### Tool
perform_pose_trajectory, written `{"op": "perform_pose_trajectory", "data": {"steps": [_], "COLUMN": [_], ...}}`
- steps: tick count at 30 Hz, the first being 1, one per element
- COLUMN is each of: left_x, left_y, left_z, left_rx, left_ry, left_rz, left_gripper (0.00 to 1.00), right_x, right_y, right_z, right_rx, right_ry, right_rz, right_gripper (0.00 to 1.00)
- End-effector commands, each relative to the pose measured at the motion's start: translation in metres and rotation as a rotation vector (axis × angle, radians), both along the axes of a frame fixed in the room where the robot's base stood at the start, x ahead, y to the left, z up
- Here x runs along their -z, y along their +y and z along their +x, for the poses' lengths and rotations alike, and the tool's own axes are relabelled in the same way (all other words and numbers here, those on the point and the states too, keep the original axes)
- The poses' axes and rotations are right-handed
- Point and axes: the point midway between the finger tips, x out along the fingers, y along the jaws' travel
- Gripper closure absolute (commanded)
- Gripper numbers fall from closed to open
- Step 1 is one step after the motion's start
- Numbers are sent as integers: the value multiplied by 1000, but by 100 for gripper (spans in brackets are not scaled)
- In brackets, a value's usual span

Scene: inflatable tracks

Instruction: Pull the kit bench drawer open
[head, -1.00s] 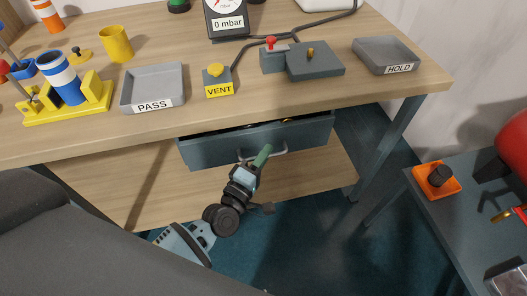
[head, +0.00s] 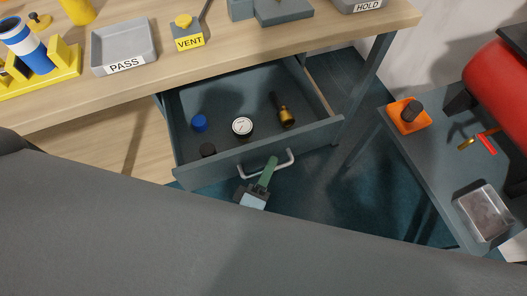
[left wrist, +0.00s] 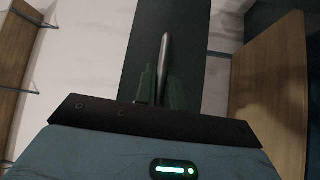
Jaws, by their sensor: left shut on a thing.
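The kit bench drawer (head: 222,172) is pulled well out from under the bench top in the head view. Its pale bar handle (head: 290,162) is on the front panel. My left gripper (head: 268,170) is shut on this handle, its green fingers at the bar's middle. In the left wrist view the fingers (left wrist: 160,88) close around the handle bar (left wrist: 164,55). Inside the drawer lie a blue cap (head: 199,123), a round white-faced gauge (head: 242,126), a brass piece with a dark stem (head: 286,116) and a dark round piece (head: 207,150). My right gripper is not in view.
The bench top (head: 215,52) carries the PASS tray (head: 124,47), the yellow VENT button box (head: 188,33) and the HOLD tray (head: 360,5). A dark side table (head: 420,155) at right holds an orange block (head: 408,116), a metal tray (head: 483,212) and a red tank (head: 500,85).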

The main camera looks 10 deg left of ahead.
Motion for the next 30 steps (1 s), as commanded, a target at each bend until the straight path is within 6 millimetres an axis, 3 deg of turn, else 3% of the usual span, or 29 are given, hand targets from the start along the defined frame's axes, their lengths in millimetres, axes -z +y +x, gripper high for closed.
{"op": "perform_pose_trajectory", "data": {"steps": [15,16,18,26,30], "left_x": [0,0,0,0,3], "left_y": [-3,-3,-3,-3,-1], "left_z": [-6,-6,-6,-7,-17], "left_rx": [-2,-2,-2,0,0], "left_ry": [-1,-1,0,0,3], "left_rz": [0,0,1,0,2], "left_gripper": [100,87,80,80,80], "right_x": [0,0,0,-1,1], "right_y": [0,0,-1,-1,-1], "right_z": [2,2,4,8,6], "right_rx": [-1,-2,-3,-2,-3], "right_ry": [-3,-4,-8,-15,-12], "right_rz": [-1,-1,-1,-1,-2], "right_gripper": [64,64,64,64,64]}}
